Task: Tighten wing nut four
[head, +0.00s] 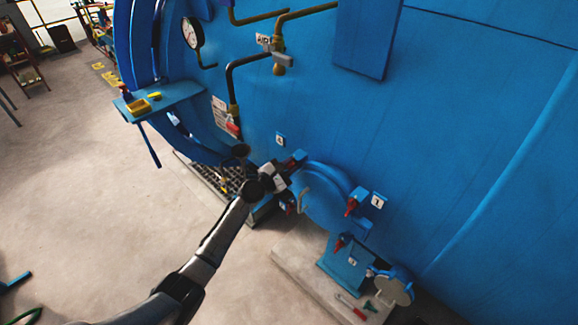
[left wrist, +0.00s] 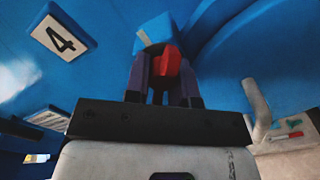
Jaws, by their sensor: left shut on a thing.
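The number 4 plate (head: 280,139) is on the blue autoclave wall, and it also shows in the left wrist view (left wrist: 60,42). Beside it is the red wing nut four (left wrist: 168,68), in front of a blue block (left wrist: 155,35). My left gripper (head: 291,163) reaches to it at the upper left edge of the round blue hatch (head: 328,195). In the left wrist view its two dark fingers (left wrist: 163,88) are on either side of the wing nut, shut on it. The fingers hide part of the nut. My right gripper is not in view.
Other red wing nuts sit around the hatch, one by the number 1 plate (head: 378,201) and one lower (head: 341,243). A bent grey handle (left wrist: 257,110) stands out close to my left gripper. Pipes (head: 233,85) run above. Tools (head: 352,308) lie on the pale plinth (head: 305,272).

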